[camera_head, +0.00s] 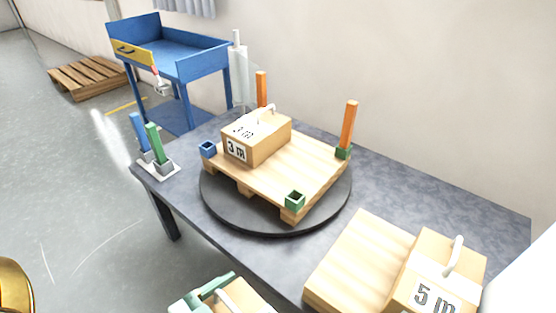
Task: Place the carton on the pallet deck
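A slatted wooden pallet (290,169) lies on a round dark turntable (215,205) on the grey table. A carton marked "3 m" (257,139) with a pale handle sits on its deck, at the left side. Another carton (250,297) shows only its top at the bottom edge, in front of the table. A green and pale part (208,289) lies over its left side; I cannot tell whether this is my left gripper or whether it grips the handle. A carton marked "5 m" (435,273) stands at lower right by a wooden slab (360,255). My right gripper is out of view.
Orange posts (348,124) rise at the pallet's back corners; green (295,200) and blue (208,149) sockets mark others. A stand with blue and green posts (158,165) is at the table's left end. A blue cart (175,60) stands behind. The deck's right part is clear.

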